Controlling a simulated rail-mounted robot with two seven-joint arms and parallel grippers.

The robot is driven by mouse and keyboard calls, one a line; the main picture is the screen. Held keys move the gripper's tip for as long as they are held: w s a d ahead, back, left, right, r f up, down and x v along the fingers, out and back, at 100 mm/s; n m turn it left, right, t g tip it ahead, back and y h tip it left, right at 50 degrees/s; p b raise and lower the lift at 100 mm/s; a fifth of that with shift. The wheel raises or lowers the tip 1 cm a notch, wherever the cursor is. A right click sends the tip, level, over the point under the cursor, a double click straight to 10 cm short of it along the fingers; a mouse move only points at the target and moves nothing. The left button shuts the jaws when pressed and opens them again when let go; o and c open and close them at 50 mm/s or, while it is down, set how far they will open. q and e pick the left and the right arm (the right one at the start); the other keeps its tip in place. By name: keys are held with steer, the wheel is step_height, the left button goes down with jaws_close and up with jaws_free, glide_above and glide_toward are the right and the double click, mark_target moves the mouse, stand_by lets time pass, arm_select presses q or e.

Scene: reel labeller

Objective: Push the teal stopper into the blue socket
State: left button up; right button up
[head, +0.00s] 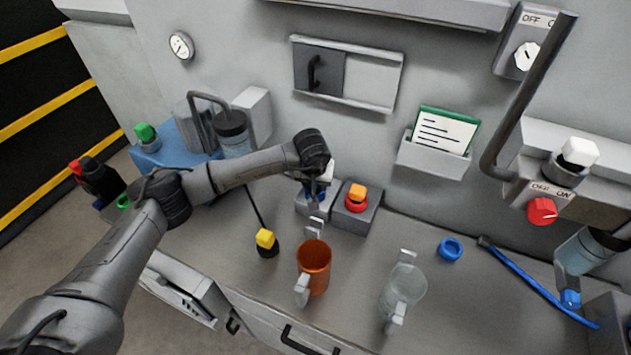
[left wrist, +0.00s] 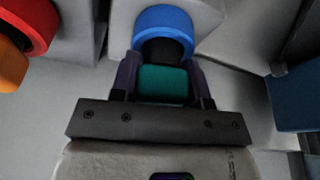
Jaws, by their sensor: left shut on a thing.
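The teal stopper (left wrist: 163,82) is between the fingers of my left gripper (left wrist: 160,88) in the left wrist view, and the gripper is shut on it. The blue socket (left wrist: 165,17) is a thick ring straight ahead of it, on a grey block. A dark part shows between the teal head and the ring; I cannot tell how deep it sits in the socket. In the head view my left gripper (head: 318,190) reaches down to the grey block (head: 304,206), and the stopper is mostly hidden there. My right gripper is not in view.
Just right of the socket block, an orange stopper (head: 357,191) sits in a red ring on another block.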

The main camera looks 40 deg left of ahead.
arm_select(q)
steer(key=shift+f, duration=0.25)
stand_by(0.3)
steer(key=shift+s+a+f, duration=0.1)
steer(key=shift+a+f, duration=0.05)
steer(key=shift+f, duration=0.15)
steer(key=o, duration=1)
steer(key=shift+r, duration=0.5)
steer(key=p+v, duration=0.1)
steer(key=v, duration=1.3)
steer(key=shift+w+d, duration=0.3)
steer(key=shift+d, duration=0.05)
